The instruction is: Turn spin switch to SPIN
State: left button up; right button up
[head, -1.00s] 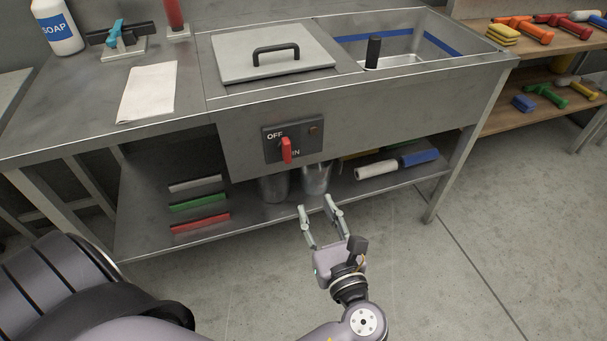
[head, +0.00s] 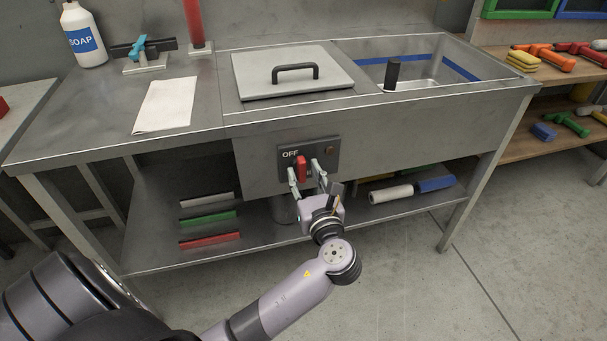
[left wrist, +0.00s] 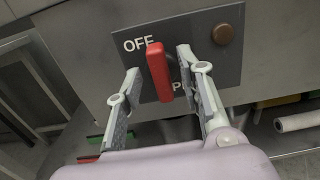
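The spin switch is a red lever (head: 300,169) on a dark panel (head: 326,150) on the front of the steel sink unit. The panel reads OFF at its upper left, and a word below is partly covered by the lever and gripper. In the left wrist view the red lever (left wrist: 158,71) slants, with its lower end pointing down. My left gripper (head: 306,168) is open, with one finger on each side of the lever; gaps show on both sides in the left wrist view (left wrist: 159,75). A brown round knob (left wrist: 223,34) sits on the panel's right. My right gripper is not in view.
A lid with a black handle (head: 294,72) and an open basin (head: 435,70) are on top of the unit. The lower shelf holds coloured bars (head: 208,218) and rolls (head: 391,194). A soap bottle (head: 83,38) stands at the back left.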

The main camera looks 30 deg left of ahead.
pick_arm(q)
jog(key=shift+w+a, duration=0.35)
jog(key=shift+a, duration=0.15)
jog(key=shift+c, duration=0.6)
grip_shut()
